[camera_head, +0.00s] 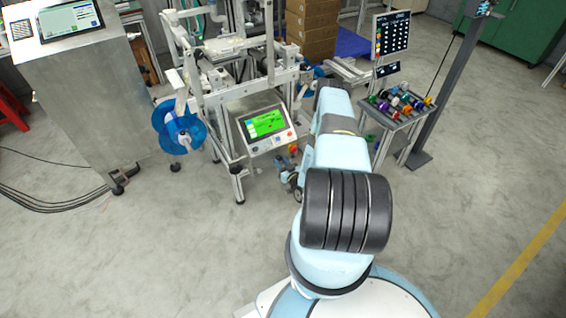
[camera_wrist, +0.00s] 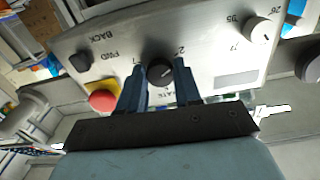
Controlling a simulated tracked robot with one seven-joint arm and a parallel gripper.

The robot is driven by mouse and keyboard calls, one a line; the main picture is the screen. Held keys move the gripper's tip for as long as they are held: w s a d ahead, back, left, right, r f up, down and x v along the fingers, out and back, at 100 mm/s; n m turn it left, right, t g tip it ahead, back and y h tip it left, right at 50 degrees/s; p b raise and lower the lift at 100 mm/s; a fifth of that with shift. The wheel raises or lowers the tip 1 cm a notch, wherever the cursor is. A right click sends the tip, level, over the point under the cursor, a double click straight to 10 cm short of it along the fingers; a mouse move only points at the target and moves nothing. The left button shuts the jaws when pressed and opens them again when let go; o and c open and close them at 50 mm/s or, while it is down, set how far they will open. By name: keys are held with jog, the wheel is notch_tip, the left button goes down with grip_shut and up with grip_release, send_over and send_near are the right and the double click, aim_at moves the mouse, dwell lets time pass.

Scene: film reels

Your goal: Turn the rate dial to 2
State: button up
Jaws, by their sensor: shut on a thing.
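In the wrist view, the rate dial (camera_wrist: 161,72) is a small round black knob on a grey metal panel (camera_wrist: 215,52). The numbers 1 and 2 are printed beside it, and part of the word RATE shows below it. A small light mark shows on the knob, but I cannot read for sure which number it points to. My gripper (camera_wrist: 158,77) has its two dark blue fingers on either side of the dial, shut on it. In the head view my arm hides the gripper and the dial.
On the panel, a black selector (camera_wrist: 80,62) marked BACK and FWD and a red button (camera_wrist: 103,101) lie left of the dial. A pale knob (camera_wrist: 260,30) lies to the right. In the head view, a green-screened console (camera_head: 266,125) and a rack of coloured parts (camera_head: 398,104) flank my arm.

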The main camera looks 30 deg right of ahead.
jog(key=o, duration=1)
jog(key=shift+o, duration=0.2)
jog(key=s, duration=1.4)
jog(key=shift+d, duration=0.2)
jog(key=shift+w+f, duration=0.1)
